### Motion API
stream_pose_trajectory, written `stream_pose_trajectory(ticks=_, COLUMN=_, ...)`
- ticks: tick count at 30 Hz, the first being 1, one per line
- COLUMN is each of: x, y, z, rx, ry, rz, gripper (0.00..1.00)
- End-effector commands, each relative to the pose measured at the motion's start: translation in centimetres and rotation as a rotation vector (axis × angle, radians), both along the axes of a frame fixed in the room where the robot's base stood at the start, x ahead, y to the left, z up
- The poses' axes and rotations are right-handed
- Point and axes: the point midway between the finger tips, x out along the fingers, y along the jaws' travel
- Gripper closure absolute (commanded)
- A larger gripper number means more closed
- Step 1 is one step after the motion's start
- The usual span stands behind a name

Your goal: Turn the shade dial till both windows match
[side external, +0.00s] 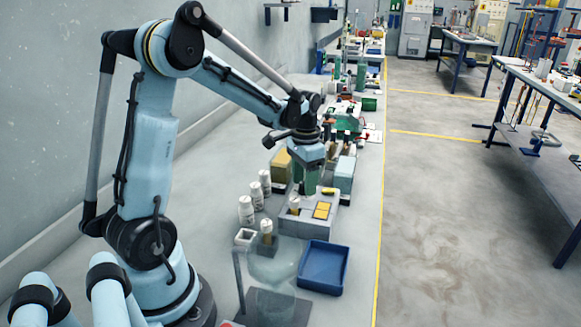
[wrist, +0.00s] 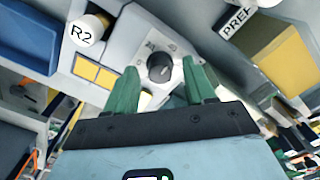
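The shade dial (wrist: 160,67) is a round black knob on a grey box, with small markings around it. Two yellow windows (wrist: 97,73) lie side by side left of the dial in the wrist view; their shades look close, and I cannot tell if they match exactly. The windows also show on the grey box in the side view (side external: 321,211). My gripper (wrist: 161,72) has green fingers spread on either side of the dial, with visible gaps. In the side view my gripper (side external: 305,188) points down over the box and the dial is hidden.
A vial marked R2 (wrist: 87,31) stands beside the windows. A blue tray (side external: 323,267) lies in front of the box. White bottles (side external: 246,209) stand left of it.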

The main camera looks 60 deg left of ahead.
Motion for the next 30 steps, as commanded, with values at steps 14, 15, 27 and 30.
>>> stream_pose_trajectory(ticks=14, x=0.0, y=0.0, z=2.8, rx=0.000, ry=-0.001, rz=0.000, gripper=0.46)
stream_pose_trajectory(ticks=15, x=0.0, y=0.0, z=3.4, rx=0.000, ry=-0.001, rz=0.000, gripper=0.46)
stream_pose_trajectory(ticks=27, x=0.0, y=0.0, z=10.0, rx=0.000, ry=0.000, rz=0.000, gripper=0.46)
stream_pose_trajectory(ticks=30, x=0.0, y=0.0, z=11.0, rx=0.000, ry=0.000, rz=0.000, gripper=0.46)
